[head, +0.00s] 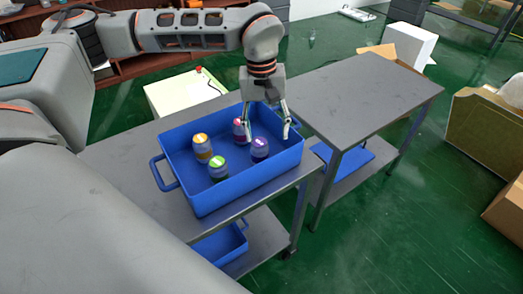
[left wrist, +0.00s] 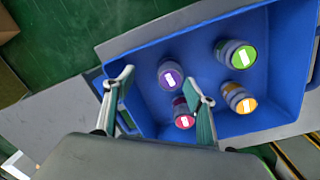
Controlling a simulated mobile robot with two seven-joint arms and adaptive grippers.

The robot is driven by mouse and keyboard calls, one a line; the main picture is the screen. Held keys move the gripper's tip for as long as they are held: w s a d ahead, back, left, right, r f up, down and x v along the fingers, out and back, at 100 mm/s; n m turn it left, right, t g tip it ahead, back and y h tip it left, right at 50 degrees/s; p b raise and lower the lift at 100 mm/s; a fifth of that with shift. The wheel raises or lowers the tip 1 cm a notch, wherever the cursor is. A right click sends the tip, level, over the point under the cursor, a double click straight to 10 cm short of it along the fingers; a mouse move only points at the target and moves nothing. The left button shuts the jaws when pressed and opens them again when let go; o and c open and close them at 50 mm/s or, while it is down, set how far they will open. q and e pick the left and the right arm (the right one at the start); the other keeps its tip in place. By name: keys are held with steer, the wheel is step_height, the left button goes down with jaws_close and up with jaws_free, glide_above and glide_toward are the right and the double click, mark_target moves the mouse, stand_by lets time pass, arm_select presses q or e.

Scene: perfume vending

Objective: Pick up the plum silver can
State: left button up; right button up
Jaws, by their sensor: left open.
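Several silver cans with coloured tops stand in a blue crate (head: 245,183). One has a purple top (head: 259,149), the closest match to plum; it also shows in the left wrist view (left wrist: 171,75). A magenta-topped can (head: 239,130) stands close to it, at the left wrist view's lower middle (left wrist: 183,115). My left gripper (head: 266,122) is open and points down over the crate's back part, near both cans. In the left wrist view its fingers (left wrist: 158,77) are spread, with the purple-topped can appearing between and beyond the tips. No can is held. My right gripper is not in view.
An orange-topped can (head: 202,148) and a green-topped can (head: 218,169) stand in the crate's left part. The crate walls surround the cans. A bare grey table (head: 360,95) stands at right. Another blue crate (head: 220,243) sits on the lower shelf.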

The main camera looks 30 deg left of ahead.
mark_target(260, 150)
arm_select(q)
steer(key=shift+a+f+m+y, duration=0.15)
steer(key=shift+a+f+y, duration=0.15)
steer(key=shift+a, duration=0.25)
steer(key=shift+a+f+m+y, duration=0.15)
steer(key=shift+a+f+y, duration=0.1)
steer(key=shift+a, duration=0.3)
step_height(260, 150, down, 8)
steer(key=shift+s+d+r+b, duration=0.15)
steer(key=shift+r+b, duration=0.1)
steer(key=shift+b, duration=0.25)
steer(key=c, duration=1.3)
